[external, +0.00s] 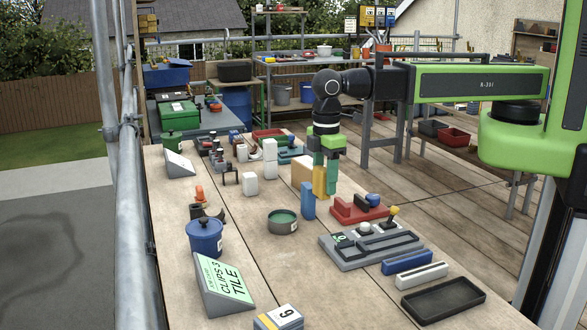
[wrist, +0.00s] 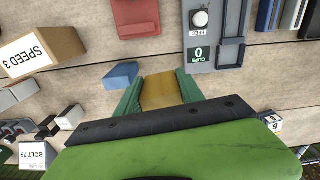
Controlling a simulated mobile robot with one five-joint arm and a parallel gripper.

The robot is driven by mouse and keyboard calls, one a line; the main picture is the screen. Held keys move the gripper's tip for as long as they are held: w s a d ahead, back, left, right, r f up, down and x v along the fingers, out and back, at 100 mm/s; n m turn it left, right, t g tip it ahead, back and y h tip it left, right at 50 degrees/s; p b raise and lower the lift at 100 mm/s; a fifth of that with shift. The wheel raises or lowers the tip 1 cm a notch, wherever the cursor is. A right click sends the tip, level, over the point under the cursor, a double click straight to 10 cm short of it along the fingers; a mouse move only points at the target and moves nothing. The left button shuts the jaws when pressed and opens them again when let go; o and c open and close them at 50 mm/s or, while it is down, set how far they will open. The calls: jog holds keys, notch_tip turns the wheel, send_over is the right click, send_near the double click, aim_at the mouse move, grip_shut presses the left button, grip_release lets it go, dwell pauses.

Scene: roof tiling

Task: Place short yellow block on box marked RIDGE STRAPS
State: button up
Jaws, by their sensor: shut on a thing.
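My gripper (external: 326,160) hangs above the middle of the workbench in the external view, pointing down. It is shut on a yellow block (external: 320,182). In the wrist view the yellow block (wrist: 158,91) sits between the two green fingers, over the wooden bench top. A blue block (external: 308,201) stands just left of the yellow block in the external view. It also shows in the wrist view (wrist: 121,74), apart from the fingers. I cannot make out a box marked RIDGE STRAPS in either view.
A tan box marked SPEED 3 (wrist: 40,50) stands near the gripper. Bare wood lies at the bench's front middle.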

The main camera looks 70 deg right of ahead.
jog(key=w+d+r+p, duration=0.3)
jog(key=d+r+p, duration=0.1)
jog(key=d, duration=0.7)
jog(key=w+d+r+m+p, duration=0.1)
jog(key=w+d+r+p, duration=0.15)
jog(key=d, duration=0.85)
jog(key=w+d+r+p, duration=0.3)
jog(key=d+r+p, duration=0.1)
jog(key=d, duration=0.7)
jog(key=w+a+f+b, duration=0.1)
jog(key=a+f+b, duration=0.1)
jog(key=a, duration=0.1)
jog(key=w+a+f+b, duration=0.1)
jog(key=a+f+b, duration=0.1)
jog(key=a, duration=0.2)
jog(key=w+a+f+b, duration=0.1)
jog(key=a+f+b, duration=0.1)
jog(key=a, duration=0.1)
jog(key=shift+a+f+b, duration=0.35)
jog(key=shift+a+f, duration=0.05)
jog(key=shift+w+a, duration=0.1)
jog(key=shift+a, duration=0.25)
notch_tip(320, 180, down, 4)
jog(key=b, duration=0.4)
jog(key=shift+f, duration=0.15)
jog(key=shift+r, duration=0.2)
jog(key=shift+f, duration=0.1)
